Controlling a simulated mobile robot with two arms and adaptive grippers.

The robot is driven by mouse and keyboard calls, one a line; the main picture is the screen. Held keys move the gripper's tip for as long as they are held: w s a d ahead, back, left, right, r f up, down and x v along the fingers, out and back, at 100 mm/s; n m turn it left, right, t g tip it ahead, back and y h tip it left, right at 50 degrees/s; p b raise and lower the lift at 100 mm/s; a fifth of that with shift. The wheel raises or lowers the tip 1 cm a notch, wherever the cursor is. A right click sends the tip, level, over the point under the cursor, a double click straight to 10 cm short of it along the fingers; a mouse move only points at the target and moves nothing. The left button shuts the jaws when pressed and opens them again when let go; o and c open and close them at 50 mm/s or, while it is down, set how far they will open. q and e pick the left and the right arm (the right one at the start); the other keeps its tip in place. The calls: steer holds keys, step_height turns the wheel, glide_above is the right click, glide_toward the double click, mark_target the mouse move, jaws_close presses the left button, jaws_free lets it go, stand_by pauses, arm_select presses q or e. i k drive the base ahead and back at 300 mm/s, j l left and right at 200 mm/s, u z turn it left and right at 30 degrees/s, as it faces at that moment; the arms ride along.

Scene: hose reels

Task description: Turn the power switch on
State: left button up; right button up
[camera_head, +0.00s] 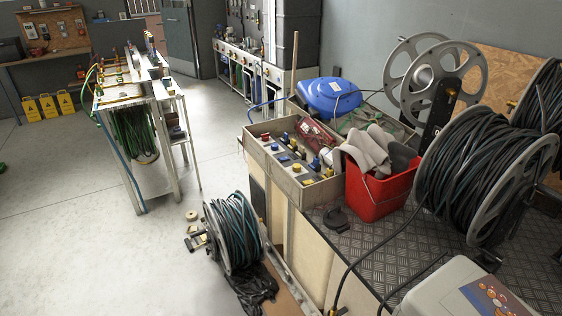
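I cannot make out for sure which part is the power switch. A grey machine (440,285) at the bottom right has a dark panel (493,298) with several orange and red round controls, too small to read. A row of red, blue and yellow knobs or fittings (285,158) shows on the box at the bench's left end. Neither of my grippers is in view.
A checker-plate bench (372,245) carries a red bucket (378,187), a blue lid-like object (330,97) and large hose reels (487,175). Another reel (235,232) stands on the floor. A trolley (158,185) stands left. The floor (70,215) at left is mostly clear.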

mark_target(265, 138)
steer(key=i+j+z, duration=0.15)
steer(key=i+j, duration=1.05)
steer(key=j, duration=0.1)
